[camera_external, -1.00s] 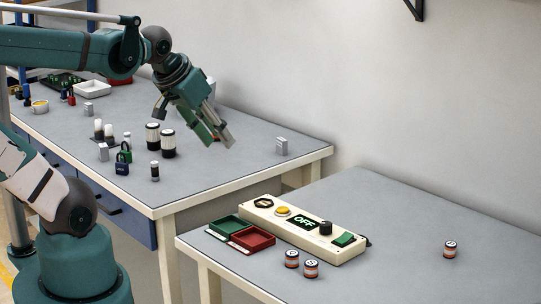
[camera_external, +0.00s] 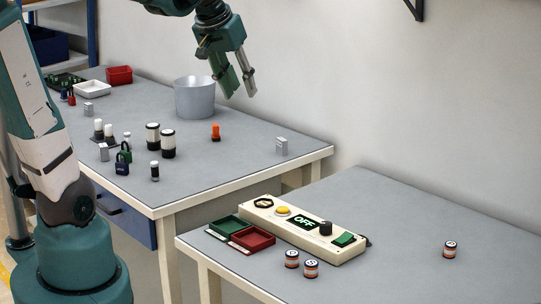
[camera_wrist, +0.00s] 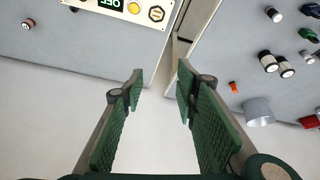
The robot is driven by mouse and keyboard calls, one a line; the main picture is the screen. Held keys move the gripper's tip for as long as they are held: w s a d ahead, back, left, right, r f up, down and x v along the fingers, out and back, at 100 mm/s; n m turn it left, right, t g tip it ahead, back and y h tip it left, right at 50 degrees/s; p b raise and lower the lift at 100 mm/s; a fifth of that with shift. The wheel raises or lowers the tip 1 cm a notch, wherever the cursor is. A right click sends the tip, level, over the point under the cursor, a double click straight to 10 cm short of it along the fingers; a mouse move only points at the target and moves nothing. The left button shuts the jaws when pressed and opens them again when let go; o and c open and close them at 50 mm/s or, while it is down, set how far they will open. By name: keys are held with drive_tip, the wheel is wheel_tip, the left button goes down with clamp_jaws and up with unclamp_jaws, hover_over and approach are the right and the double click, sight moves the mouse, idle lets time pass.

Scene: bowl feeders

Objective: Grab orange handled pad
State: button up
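The orange handled pad (camera_external: 215,132) is a small upright orange piece on the grey back table, in front of the grey metal pot (camera_external: 196,98). In the wrist view the orange pad (camera_wrist: 234,87) is small, right of centre. My gripper (camera_external: 240,93) is raised above the back table, up and to the right of the pad in the picture, and apart from it. In the wrist view my gripper (camera_wrist: 160,75) has its green-padded fingers spread with nothing between them.
The pot (camera_wrist: 257,112) stands close by the pad. Black-and-white cylinders (camera_external: 160,140), padlocks (camera_external: 123,160) and a grey block (camera_external: 281,146) share the back table. The front table (camera_external: 400,220) holds a control panel (camera_external: 305,228) reading OFF. A wall rises behind.

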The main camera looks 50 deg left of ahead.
drive_tip(key=w+a+n+g+p, duration=0.2)
drive_tip(key=w+a, duration=0.9)
drive_tip(key=w, duration=0.1)
drive_tip(key=n+g+p, duration=0.3)
drive_tip(key=n+p, duration=0.1)
drive_tip(key=n, duration=0.2)
hover_over(215, 125)
drive_tip(key=shift+h, duration=0.3)
drive_tip(key=f, duration=2)
drive_tip(key=shift+d+f, duration=0.25)
drive_tip(key=shift+f, duration=0.15)
drive_tip(key=shift+a+f+n, duration=0.3)
drive_tip(key=shift+a+f, duration=0.2)
drive_tip(key=shift+f, duration=0.05)
drive_tip(key=shift+f, duration=1.3)
